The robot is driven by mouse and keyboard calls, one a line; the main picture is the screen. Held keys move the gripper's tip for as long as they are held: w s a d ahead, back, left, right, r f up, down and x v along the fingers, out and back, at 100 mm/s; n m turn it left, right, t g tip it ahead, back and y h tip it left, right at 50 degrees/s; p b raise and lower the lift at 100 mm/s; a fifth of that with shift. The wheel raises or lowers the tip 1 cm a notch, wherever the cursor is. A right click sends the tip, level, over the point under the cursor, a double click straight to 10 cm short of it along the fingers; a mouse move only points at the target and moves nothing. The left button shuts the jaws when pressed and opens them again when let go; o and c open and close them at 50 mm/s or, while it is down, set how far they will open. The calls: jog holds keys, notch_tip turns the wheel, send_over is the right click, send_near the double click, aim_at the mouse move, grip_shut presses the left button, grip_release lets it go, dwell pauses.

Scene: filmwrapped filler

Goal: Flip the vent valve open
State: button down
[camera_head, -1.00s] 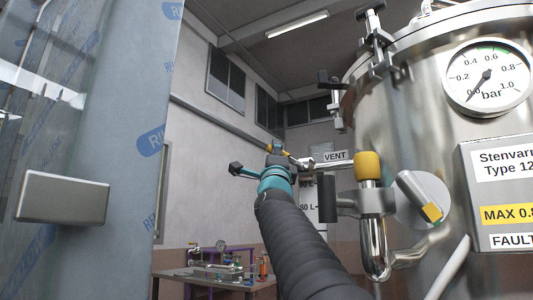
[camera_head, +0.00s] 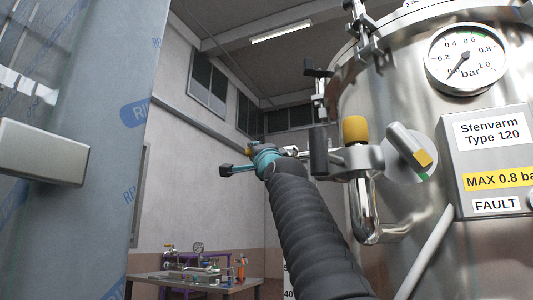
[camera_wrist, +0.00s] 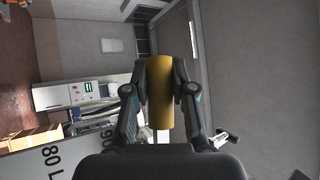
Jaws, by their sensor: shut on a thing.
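The yellow cylindrical grip of the vent valve (camera_wrist: 160,100) stands between the fingers of my gripper in the wrist view, with a finger against each side. My gripper (camera_head: 258,148) is shut on it, left of the steel tank (camera_head: 400,60). In the head view my gripper and wrist hide most of the valve. A short bright metal piece shows just right of the gripper. The VENT label is hidden now, so the valve's exact angle is hard to tell.
Right of my gripper, a black cylindrical handle (camera_head: 318,151) and a yellow-capped pipe fitting (camera_head: 355,130) stick out from the tank. A pressure gauge (camera_head: 466,58) sits higher. A film-wrapped panel with a metal handle (camera_head: 40,152) is close on the left. A workbench (camera_head: 190,280) stands behind.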

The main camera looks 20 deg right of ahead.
jog(key=shift+f, duration=0.1)
dwell(0.3)
jog(key=c, duration=0.9)
grip_release()
jog(key=shift+a, duration=0.1)
jog(key=shift+c, duration=0.2)
jog(key=shift+d, duration=0.2)
